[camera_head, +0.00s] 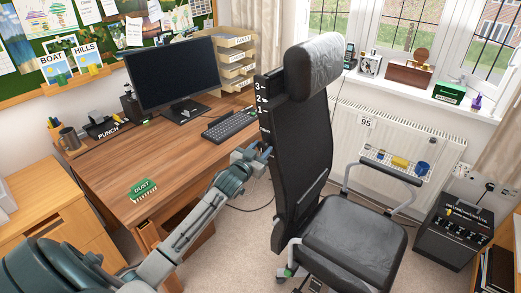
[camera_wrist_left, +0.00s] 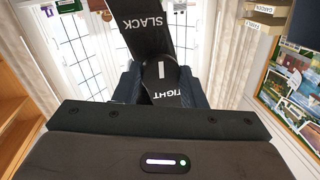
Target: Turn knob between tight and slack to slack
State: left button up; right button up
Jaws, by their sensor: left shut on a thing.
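In the left wrist view, a round black knob (camera_wrist_left: 160,72) with a short white line sits on a black strip (camera_wrist_left: 141,22). The strip reads SLACK at the top of the picture and TIGHT below the knob, partly covered. The white line is roughly in line with the strip; which word it marks is unclear. My left gripper (camera_head: 262,153) is at the side of the chair back. Its dark fingers are shut on the knob from both sides, and it hides the knob in the head view.
The wooden desk (camera_head: 120,167) holds a keyboard (camera_head: 229,126), a monitor (camera_head: 173,73) and a green duster (camera_head: 144,188) left of my arm. A radiator (camera_head: 438,151) and a black box (camera_head: 453,236) stand right of the chair.

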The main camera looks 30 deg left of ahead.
pick_arm(q)
jog(key=shift+f, duration=0.25)
jog(key=o, duration=1)
jog(key=shift+r, duration=0.1)
jog(key=s+b, duration=0.4)
jog(key=s, duration=0.7)
jog(key=shift+d, duration=0.45)
jog(key=shift+w, duration=0.1)
